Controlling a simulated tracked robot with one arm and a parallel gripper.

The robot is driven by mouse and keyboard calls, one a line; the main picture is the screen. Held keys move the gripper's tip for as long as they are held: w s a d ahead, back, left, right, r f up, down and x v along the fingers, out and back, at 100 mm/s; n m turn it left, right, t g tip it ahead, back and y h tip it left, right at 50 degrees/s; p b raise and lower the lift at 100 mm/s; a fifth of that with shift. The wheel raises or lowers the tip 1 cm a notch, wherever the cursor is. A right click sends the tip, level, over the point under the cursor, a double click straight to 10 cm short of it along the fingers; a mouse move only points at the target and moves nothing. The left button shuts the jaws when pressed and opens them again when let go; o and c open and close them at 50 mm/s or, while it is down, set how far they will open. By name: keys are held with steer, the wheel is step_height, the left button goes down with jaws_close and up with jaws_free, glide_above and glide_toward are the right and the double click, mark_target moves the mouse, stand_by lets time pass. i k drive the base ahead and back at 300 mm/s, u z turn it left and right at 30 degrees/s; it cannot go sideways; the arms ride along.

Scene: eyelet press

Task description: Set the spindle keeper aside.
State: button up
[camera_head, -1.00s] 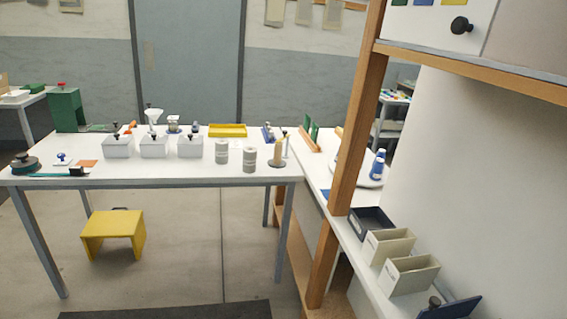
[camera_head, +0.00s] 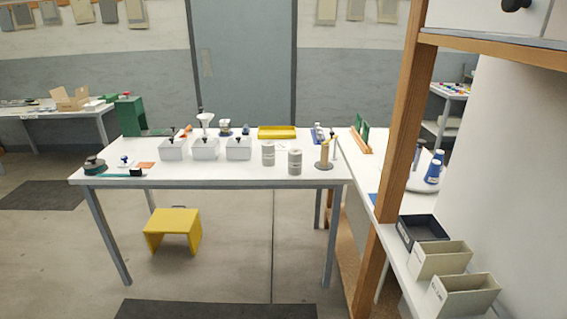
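I cannot tell for sure which thing is the spindle keeper. A tan upright piece (camera_head: 324,152) stands on a round grey base at the right end of the white table (camera_head: 240,172), with a thin rod beside it. On the side bench to the right, behind the wooden post, a round white base (camera_head: 424,185) carries a grey upright piece (camera_head: 418,155) and blue-and-white cones (camera_head: 434,170). My gripper does not show in this view.
White lidded boxes (camera_head: 205,150), two grey cylinders (camera_head: 295,162) and a yellow tray (camera_head: 277,132) stand on the table. A green press (camera_head: 128,115) is at its back left. A yellow stool (camera_head: 172,231) stands on the floor. A wooden post (camera_head: 401,130) and bins (camera_head: 440,260) are on the right.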

mark_target(332, 133)
steer(key=z, duration=0.1)
steer(key=i, duration=1)
steer(key=u, duration=0.1)
